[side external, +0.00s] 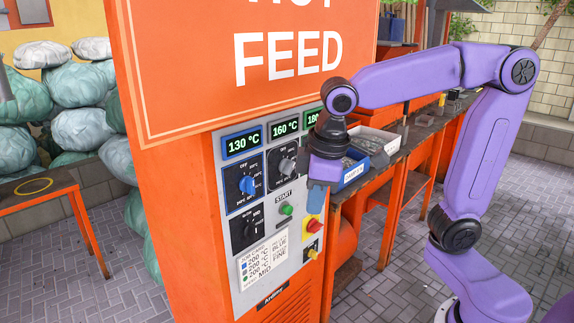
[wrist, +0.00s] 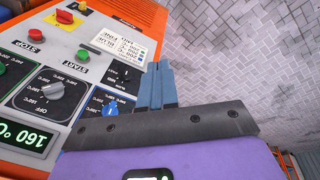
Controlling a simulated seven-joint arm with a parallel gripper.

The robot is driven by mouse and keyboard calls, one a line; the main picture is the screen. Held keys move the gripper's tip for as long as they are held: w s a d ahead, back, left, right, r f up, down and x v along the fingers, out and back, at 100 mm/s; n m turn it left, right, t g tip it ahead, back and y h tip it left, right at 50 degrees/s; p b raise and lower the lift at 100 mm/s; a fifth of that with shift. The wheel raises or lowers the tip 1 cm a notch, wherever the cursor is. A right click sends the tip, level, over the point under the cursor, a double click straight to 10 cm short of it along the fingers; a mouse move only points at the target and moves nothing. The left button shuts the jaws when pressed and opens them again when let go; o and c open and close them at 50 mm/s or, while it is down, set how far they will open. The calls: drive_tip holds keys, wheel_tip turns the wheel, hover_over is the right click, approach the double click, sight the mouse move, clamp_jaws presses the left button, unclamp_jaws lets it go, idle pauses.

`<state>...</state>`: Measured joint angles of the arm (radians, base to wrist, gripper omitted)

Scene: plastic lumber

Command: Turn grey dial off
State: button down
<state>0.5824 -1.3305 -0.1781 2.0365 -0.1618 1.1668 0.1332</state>
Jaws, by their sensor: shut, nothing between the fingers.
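The grey dial (side external: 287,166) is on the control panel under the 160 °C display, with its knob turned at a slant; I cannot read its exact setting. It also shows upside down in the wrist view (wrist: 50,90), at the left. My gripper (side external: 315,208) is in front of the panel, right of and below the grey dial, apart from it. In the wrist view its blue fingers (wrist: 162,67) are together and empty, to the right of the grey dial.
A blue dial (side external: 247,185) is left of the grey one, with a black selector (side external: 245,230) below it. A green start button (side external: 286,209), a red button (side external: 312,228) and a label card (side external: 263,257) are nearby. A bench with bins (side external: 368,143) stands at the right.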

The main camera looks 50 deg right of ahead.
sight(287, 169)
drive_tip(key=w+d+r+m+t+h, duration=0.1)
drive_tip(key=w+d+r+m+h, duration=0.1)
drive_tip(key=w+d+r+m, duration=0.35)
drive_tip(key=w+d+r+m+h, duration=0.1)
drive_tip(key=w+d+r+m, duration=0.2)
drive_tip(key=w+r, duration=0.55)
drive_tip(key=x, duration=2)
drive_tip(key=shift+w+d, duration=0.15)
drive_tip(key=shift+w, duration=0.35)
drive_tip(key=shift+f, duration=0.2)
drive_tip(key=shift+d+f, duration=0.2)
drive_tip(key=shift+f, duration=0.1)
drive_tip(key=shift+a+f, duration=0.15)
drive_tip(key=shift+f, duration=0.1)
